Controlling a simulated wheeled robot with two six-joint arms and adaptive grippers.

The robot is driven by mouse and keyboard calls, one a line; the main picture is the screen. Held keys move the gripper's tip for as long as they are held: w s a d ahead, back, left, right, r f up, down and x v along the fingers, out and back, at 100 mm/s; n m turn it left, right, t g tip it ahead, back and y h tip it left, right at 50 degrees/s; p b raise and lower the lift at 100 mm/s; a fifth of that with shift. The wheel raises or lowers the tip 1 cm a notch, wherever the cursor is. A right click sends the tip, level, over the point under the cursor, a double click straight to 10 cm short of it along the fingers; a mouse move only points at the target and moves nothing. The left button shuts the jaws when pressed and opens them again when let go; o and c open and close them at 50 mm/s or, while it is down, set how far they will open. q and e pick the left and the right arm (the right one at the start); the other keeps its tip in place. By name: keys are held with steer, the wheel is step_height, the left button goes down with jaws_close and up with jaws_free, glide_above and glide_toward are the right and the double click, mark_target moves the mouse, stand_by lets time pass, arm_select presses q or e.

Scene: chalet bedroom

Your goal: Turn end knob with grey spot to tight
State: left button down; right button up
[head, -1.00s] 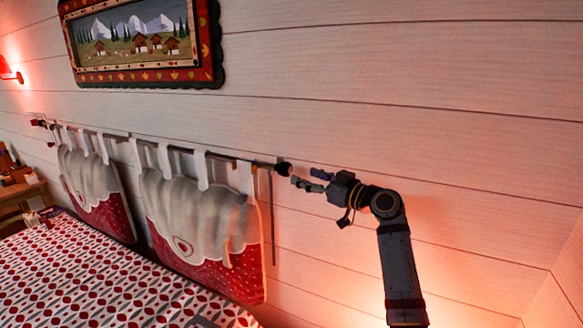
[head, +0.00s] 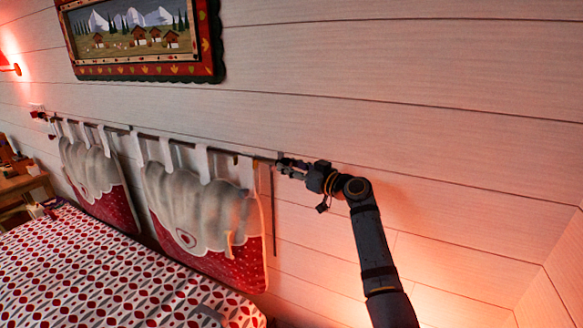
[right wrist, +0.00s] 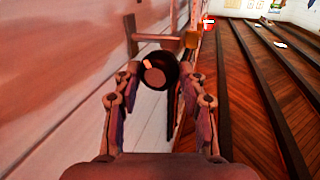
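The end knob (right wrist: 158,72) is dark and round, with a brownish end face and a small pale patch near its upper left edge. It sits at the near end of the curtain rod (head: 225,153) on the wall. My right gripper (right wrist: 160,80) is open, with one finger on each side of the knob. Whether either fingertip touches it I cannot tell. In the head view my right gripper (head: 284,164) is at the rod's right end and covers the knob. I cannot make out a clearly grey spot. My left gripper is not in view.
Red and white cloth hangings (head: 205,225) hang from the rod above a patterned bed (head: 110,275). A framed picture (head: 140,40) is on the wall above. The plank wall right of the rod is bare.

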steer(key=shift+c, duration=1.4)
steer(key=m+g+p, duration=0.1)
steer(key=m, duration=0.2)
steer(key=shift+r+h, duration=0.2)
steer(key=shift+h, duration=0.2)
steer(key=shift+w+d+m+g+p, duration=0.1)
steer(key=shift+m+g+p, duration=0.4)
steer(key=shift+m+p, duration=0.65)
steer(key=shift+m+b, duration=0.3)
steer(key=shift+m, duration=0.15)
steer(key=o, duration=1.2)
steer(key=shift+c, duration=0.2)
